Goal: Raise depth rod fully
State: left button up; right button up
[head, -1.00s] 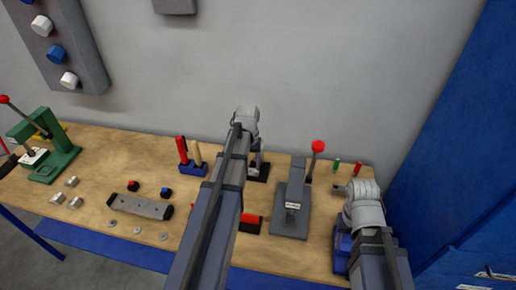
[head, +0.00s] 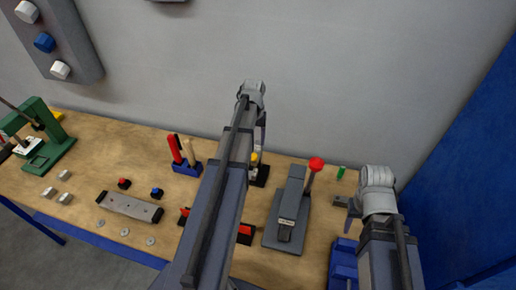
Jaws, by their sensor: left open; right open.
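I cannot pick out a depth rod with certainty. A small stand with a black base (head: 261,178) and a yellow part (head: 254,158) is partly hidden behind my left arm. My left gripper (head: 261,140) hangs above that stand near the wall; it is open, its fingers largely hidden by the arm. A grey press (head: 290,205) with a red-ball lever (head: 315,165) stands to the right of it. My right gripper (head: 343,207) is open and empty, to the right of the press, apart from it.
A green press (head: 52,130) stands at the left of the wooden bench (head: 110,160). A blue holder (head: 187,168) with red and tan handles, a grey bar (head: 130,207) and loose small parts lie between. A blue cabinet (head: 465,170) bounds the right side.

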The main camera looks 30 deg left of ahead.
aim_at(254, 155)
pick_arm(q)
jog(key=shift+s, duration=0.2)
jog(key=shift+w+f+b, duration=0.15)
jog(key=shift+f+b, duration=0.8)
jog(key=shift+b, duration=0.05)
notch_tip(254, 155, down, 6)
jog(key=b, duration=0.6)
jog(key=shift+r, duration=0.1)
grip_shut()
dwell(0.3)
